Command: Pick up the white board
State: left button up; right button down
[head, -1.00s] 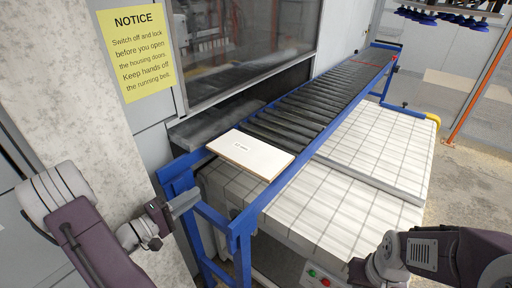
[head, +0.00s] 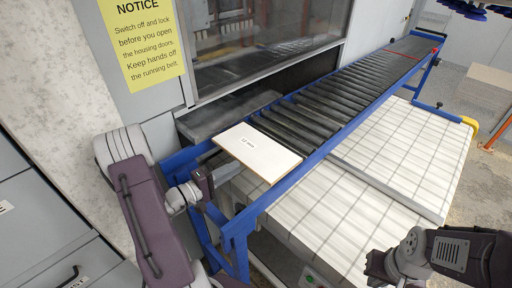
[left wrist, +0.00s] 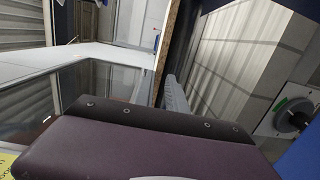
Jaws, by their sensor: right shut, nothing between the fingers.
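The white board (head: 257,151) lies flat on the near end of the roller conveyor, with a pale brown edge and a small dark print. In the left wrist view its brown edge (left wrist: 167,42) runs steeply beside the white face. My left gripper (head: 214,174) is at the board's near left end; its fingers are mostly hidden in the head view. One grey finger (left wrist: 176,100) shows near the board's edge in the wrist view; the other is hidden, and contact is unclear. My right gripper (head: 374,268) is shut and empty at the lower right, away from the board.
The blue conveyor frame (head: 277,190) borders the board, and black rollers (head: 325,100) run away behind it. A windowed housing wall with a yellow notice (head: 145,40) stands behind and left.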

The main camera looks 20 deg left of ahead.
aim_at(242, 163)
pick_arm(q)
jog(key=x, duration=0.1)
jog(key=p+x, duration=0.1)
jog(key=shift+w+d+r, duration=0.25)
jog(key=shift+w+d+f, duration=0.1)
jog(key=shift+w+f, duration=0.05)
jog(key=shift+w, duration=0.25)
grip_shut()
dwell(0.8)
